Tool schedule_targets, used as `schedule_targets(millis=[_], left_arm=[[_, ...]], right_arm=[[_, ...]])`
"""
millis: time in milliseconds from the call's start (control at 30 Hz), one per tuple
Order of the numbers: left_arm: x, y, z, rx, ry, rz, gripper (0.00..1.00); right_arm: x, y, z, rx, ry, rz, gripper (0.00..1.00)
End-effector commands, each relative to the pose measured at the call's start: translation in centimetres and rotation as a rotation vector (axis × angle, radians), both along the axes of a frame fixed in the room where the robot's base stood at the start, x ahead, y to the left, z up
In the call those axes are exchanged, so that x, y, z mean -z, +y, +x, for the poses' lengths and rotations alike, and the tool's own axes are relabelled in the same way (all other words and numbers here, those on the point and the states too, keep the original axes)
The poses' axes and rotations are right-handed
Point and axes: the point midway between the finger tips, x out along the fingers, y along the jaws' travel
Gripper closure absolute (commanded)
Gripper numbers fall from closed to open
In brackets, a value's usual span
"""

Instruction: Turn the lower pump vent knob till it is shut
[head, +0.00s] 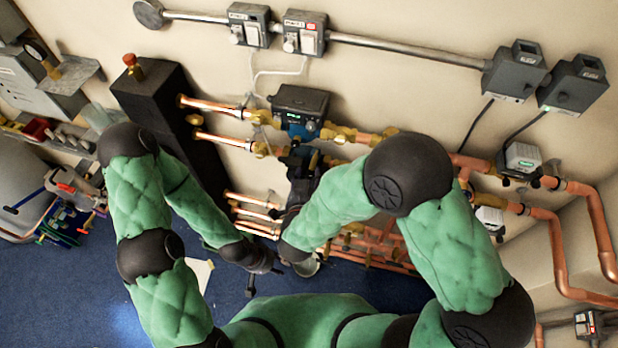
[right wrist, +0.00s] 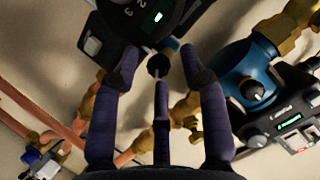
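The lower pump (right wrist: 130,35) is a dark body with a numbered dial and a small lit display at the top of the right wrist view. A small black vent knob (right wrist: 157,66) shows below it. My right gripper (right wrist: 158,68) has its purple fingers spread, with the knob between the fingertips; I see no clear contact. In the head view, my right forearm and hand cover much of the lower pump (head: 301,158), and the knob is hidden. My left gripper (head: 262,264) hangs low, away from the pumps; its fingers are too small to judge.
The upper pump (head: 300,104) sits above; its blue body (right wrist: 247,72) shows at right in the wrist view. Brass fittings and copper pipes (head: 222,138) run beside the pumps. A black vertical tank (head: 172,115) stands left. Blue floor (head: 110,315) is open at lower left.

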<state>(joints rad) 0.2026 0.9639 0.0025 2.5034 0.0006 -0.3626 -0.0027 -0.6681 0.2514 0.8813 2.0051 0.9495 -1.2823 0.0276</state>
Motion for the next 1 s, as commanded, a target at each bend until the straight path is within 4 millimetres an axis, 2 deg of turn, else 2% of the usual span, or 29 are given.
schedule_targets(millis=[267, 433, 1000], left_arm=[[0.0, 0.0, 0.0, 0.0, 0.0, 0.0, 0.6], [0.0, 0.0, 0.0, 0.0, 0.0, 0.0, 0.6], [0.0, 0.0, 0.0, 0.0, 0.0, 0.0, 0.6]], right_arm=[[0.0, -0.1, -0.1, 0.003, 0.001, -0.001, 0.53], [-0.4, 0.2, -0.9, 0.0, 0.0, 0.0, 0.53], [-3.4, 1.6, -8.7, -0.004, -0.001, -0.001, 0.53]])
